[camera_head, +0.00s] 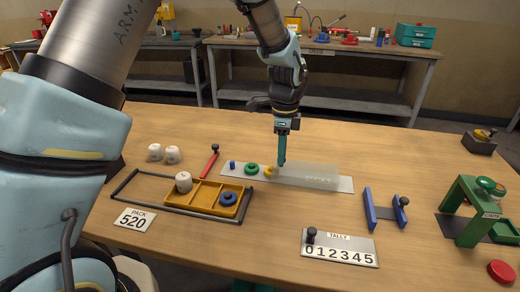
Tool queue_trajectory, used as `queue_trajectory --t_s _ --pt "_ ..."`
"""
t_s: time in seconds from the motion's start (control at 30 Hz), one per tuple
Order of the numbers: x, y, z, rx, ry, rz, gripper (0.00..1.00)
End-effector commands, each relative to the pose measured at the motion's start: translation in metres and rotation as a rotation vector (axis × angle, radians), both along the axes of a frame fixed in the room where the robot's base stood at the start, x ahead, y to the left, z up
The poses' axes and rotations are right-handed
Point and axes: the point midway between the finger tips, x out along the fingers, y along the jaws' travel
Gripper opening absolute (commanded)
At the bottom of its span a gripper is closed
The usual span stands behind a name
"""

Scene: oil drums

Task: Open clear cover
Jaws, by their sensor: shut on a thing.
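The clear cover (312,176) is a see-through, whitish long box on a pale strip (345,184) in the middle of the table. It sits over the right part of the strip. My gripper (281,162) points straight down at the cover's left end, its fingers together on the cover's edge there. The exact hold is too small to make out. Left of the cover on the strip are a yellow piece (268,171), a green ring (251,169) and a small blue piece (232,165).
A yellow tray (204,197) with a white piece and a blue ring stands at left, near a red-handled tool (210,161). A tally plate (340,248), blue stand (386,210) and green press (470,205) are at right. Bare table lies behind the strip.

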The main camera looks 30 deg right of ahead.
Motion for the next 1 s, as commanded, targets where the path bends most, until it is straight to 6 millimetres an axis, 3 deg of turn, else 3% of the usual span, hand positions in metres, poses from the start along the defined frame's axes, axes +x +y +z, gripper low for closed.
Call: queue_trajectory --t_s 0.2,0.57,0.6,0.87,1.0 --pt "-0.013 -0.016 0.000 -0.001 0.000 0.000 0.00" --pt "-0.015 -0.018 0.000 -0.001 0.000 0.000 0.00" --pt "-0.015 -0.018 0.000 -0.001 0.000 0.000 0.29" --pt "-0.014 -0.017 0.000 -0.001 -0.001 0.000 0.58" --pt "-0.014 -0.017 0.000 0.000 0.000 0.000 0.58"
